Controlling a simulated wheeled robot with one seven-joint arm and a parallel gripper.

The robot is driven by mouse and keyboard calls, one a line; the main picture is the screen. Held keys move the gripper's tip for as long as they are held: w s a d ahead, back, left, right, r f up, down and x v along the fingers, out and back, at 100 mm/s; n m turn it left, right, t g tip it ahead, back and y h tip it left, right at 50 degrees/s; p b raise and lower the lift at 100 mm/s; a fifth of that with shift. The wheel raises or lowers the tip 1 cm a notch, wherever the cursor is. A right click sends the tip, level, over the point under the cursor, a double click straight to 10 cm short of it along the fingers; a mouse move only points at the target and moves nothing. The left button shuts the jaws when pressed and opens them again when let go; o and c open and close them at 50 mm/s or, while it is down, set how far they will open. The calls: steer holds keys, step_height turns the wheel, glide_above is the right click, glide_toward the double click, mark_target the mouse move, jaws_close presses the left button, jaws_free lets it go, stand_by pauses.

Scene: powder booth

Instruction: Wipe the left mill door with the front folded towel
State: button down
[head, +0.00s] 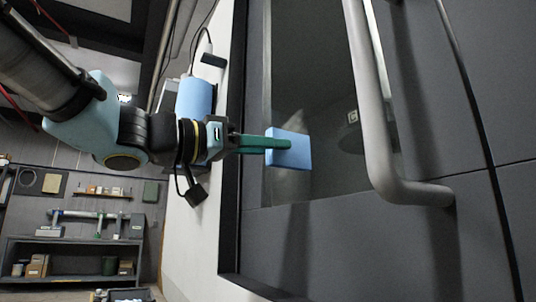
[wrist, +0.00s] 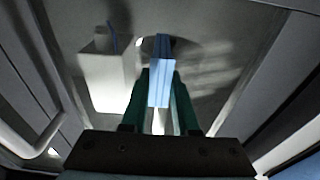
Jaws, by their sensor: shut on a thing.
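A light blue folded towel (head: 296,150) is held between the green fingers of my gripper (head: 280,145) in the head view. It is in front of the window of the grey mill door (head: 300,245); I cannot tell whether it touches the glass. In the wrist view the towel (wrist: 160,82) stands edge-on between the two green fingers of my gripper (wrist: 160,88), with the dull window pane (wrist: 225,50) beyond. My gripper is shut on the towel, and the fingers hide part of it.
A thick grey bar handle (head: 372,110) stands out from the door, to the right of the towel. A dark seam (head: 490,165) runs down the panels farther right. A shelf (head: 70,245) with several items stands far off at lower left.

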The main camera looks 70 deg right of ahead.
steer(key=shift+d+r, duration=0.1)
steer(key=shift+r, duration=0.55)
steer(key=w+d+b, duration=0.4)
steer(key=w+d, duration=0.4)
steer(key=w, duration=0.3)
steer(key=shift+w+d+b, duration=0.15)
steer(key=shift+w+b, duration=0.15)
steer(key=shift+w, duration=0.1)
stand_by(0.5)
steer(key=s+a+r+b, duration=0.1)
steer(key=s+a+b, duration=0.3)
steer(key=s+b, duration=0.2)
steer(key=shift+a+b, duration=0.2)
steer(key=shift+b, duration=0.3)
stand_by(0.5)
